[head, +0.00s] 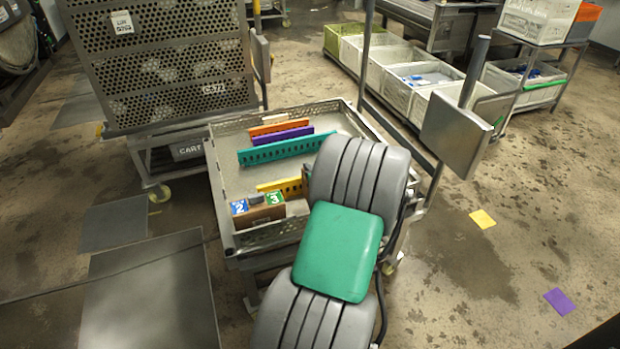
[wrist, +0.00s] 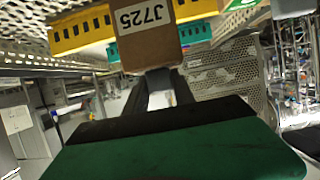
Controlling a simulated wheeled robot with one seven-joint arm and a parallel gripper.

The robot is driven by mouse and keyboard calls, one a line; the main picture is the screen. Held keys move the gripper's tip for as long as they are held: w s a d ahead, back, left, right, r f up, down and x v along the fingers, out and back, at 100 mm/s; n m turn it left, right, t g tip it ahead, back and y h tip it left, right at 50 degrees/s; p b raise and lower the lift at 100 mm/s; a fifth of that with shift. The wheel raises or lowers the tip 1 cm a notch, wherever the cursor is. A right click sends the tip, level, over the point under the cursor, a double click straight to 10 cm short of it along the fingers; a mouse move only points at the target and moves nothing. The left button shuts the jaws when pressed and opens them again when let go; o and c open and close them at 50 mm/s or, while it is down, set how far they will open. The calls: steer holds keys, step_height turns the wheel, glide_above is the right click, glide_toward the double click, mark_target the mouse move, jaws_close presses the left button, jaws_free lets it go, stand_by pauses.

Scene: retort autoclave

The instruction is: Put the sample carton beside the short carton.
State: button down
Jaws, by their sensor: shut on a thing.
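A brown carton with a white J725 label (wrist: 148,38) is at the top middle of the wrist view, at the end of my gripper (wrist: 162,84). My gripper is shut on it; I take it to be the sample carton. In the head view my arm hides the gripper and most of what is near it.
The metal tray cart (head: 228,180) has a raised perforated rim. Yellow (head: 280,186), teal (head: 285,150), purple (head: 282,137) and orange (head: 279,126) strips stand across it. The tray's left side is bare. A tall perforated cart (head: 165,60) stands behind left; a flat panel (head: 456,135) stands right.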

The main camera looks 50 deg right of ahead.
steer(key=shift+f+b, duration=0.75)
steer(key=shift+f, duration=2.45)
steer(key=c, duration=1.1)
jaws_free()
steer(key=shift+o, duration=0.2)
steer(key=shift+r, duration=0.1)
